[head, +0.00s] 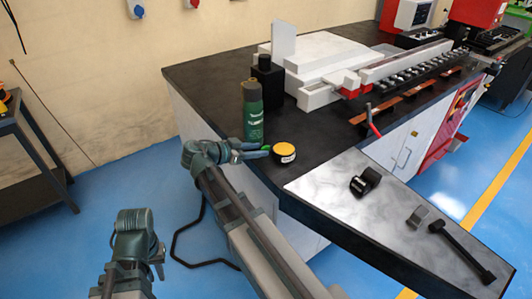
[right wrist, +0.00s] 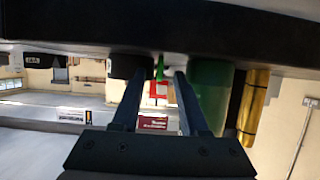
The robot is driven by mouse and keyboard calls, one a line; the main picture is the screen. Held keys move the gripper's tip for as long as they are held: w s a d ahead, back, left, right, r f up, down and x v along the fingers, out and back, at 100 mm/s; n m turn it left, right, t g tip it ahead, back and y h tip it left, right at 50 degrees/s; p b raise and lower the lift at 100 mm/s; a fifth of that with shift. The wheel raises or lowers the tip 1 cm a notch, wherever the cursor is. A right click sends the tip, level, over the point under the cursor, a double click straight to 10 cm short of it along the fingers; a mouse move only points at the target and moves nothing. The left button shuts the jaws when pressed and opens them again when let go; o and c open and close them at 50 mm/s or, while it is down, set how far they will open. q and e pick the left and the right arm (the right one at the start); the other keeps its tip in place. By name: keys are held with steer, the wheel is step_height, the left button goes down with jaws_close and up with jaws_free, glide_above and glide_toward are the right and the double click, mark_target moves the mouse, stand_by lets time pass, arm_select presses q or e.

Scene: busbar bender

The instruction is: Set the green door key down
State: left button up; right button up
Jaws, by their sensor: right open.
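The green door key is a small green piece in the right wrist view (right wrist: 160,68), between the fingertips of my right gripper (right wrist: 161,76) and against the dark worktop. In the head view a speck of green (head: 267,148) shows at that gripper's tips. My right gripper (head: 262,152) is open, low at the worktop's near edge, between the green spray can (head: 253,112) and the yellow-topped black tin (head: 284,152). Whether a finger touches the key cannot be told. My left gripper (head: 158,262) is off the worktop at lower left; its jaw opening is unclear.
A black bottle (head: 268,80) stands behind the spray can. The white bender body (head: 325,60) and copper bars (head: 405,95) lie further back. The grey metal plate (head: 345,165) at right holds a black clamp-like part (head: 365,182) and a black-handled tool (head: 460,245). Dark worktop (head: 325,130) behind the tin is clear.

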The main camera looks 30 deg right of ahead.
steer(key=shift+d+f, duration=0.2)
steer(key=shift+d, duration=0.35)
arm_select(q)
steer(key=shift+f, duration=0.2)
arm_select(e)
jaws_close()
arm_select(q)
steer(key=shift+r, duration=0.1)
arm_select(e)
steer(key=shift+r, duration=0.1)
